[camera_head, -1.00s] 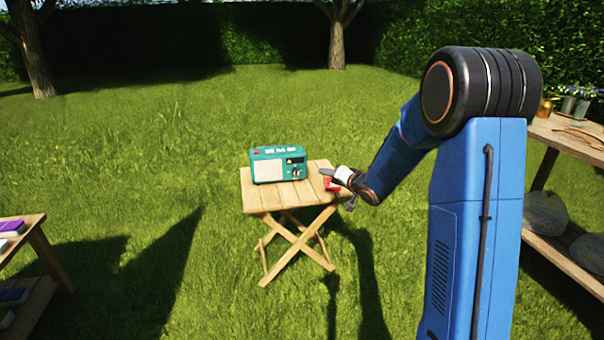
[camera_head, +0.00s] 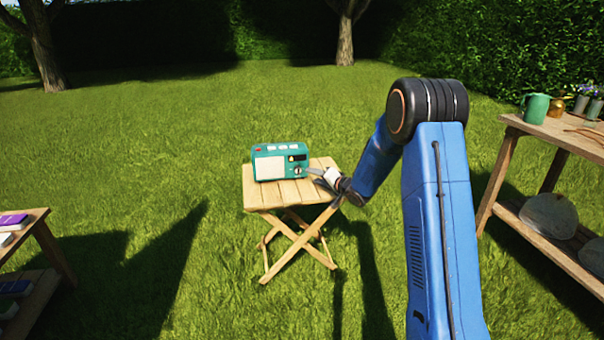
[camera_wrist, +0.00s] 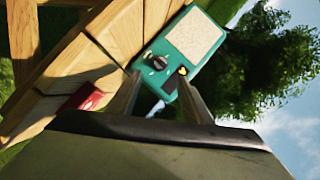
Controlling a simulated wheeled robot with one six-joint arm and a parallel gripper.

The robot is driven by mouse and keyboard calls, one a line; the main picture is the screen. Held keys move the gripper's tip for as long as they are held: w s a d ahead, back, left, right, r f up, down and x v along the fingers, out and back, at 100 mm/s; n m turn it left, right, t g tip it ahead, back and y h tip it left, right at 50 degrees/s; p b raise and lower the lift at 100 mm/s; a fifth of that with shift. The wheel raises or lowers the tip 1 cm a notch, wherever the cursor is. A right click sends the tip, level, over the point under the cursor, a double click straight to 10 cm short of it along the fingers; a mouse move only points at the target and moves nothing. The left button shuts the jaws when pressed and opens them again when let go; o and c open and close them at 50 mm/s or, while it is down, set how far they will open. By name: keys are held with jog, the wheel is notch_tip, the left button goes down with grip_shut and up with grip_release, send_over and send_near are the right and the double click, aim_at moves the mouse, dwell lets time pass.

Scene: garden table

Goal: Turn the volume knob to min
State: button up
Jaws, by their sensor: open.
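A teal radio (camera_head: 281,161) with a pale speaker panel stands upright on the small wooden folding table (camera_head: 262,197). Its volume knob (camera_head: 298,171) is at the lower right of the front face. In the wrist view the radio (camera_wrist: 192,40) appears tilted, and the dark knob (camera_wrist: 158,62) with a light centre lies just beyond my fingertips. My gripper (camera_head: 312,171) is right of the radio, near the knob and apart from it as far as I can tell. In the wrist view my gripper (camera_wrist: 156,85) is open and empty. The knob's pointer direction is too small to read.
A red object (camera_wrist: 88,98) lies on the table, left of my fingers in the wrist view. A shelf (camera_head: 560,135) with a green mug (camera_head: 536,108) stands at the right. Another shelf (camera_head: 45,245) is at the left. Open grass surrounds the table.

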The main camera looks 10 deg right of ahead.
aim_at(299, 171)
jog(key=x, duration=0.9)
jog(key=shift+w+a+f, duration=0.1)
jog(key=shift+w+a, duration=0.05)
jog(key=shift+w, duration=0.25)
jog(key=c, duration=1)
jog(key=shift+c, duration=0.2)
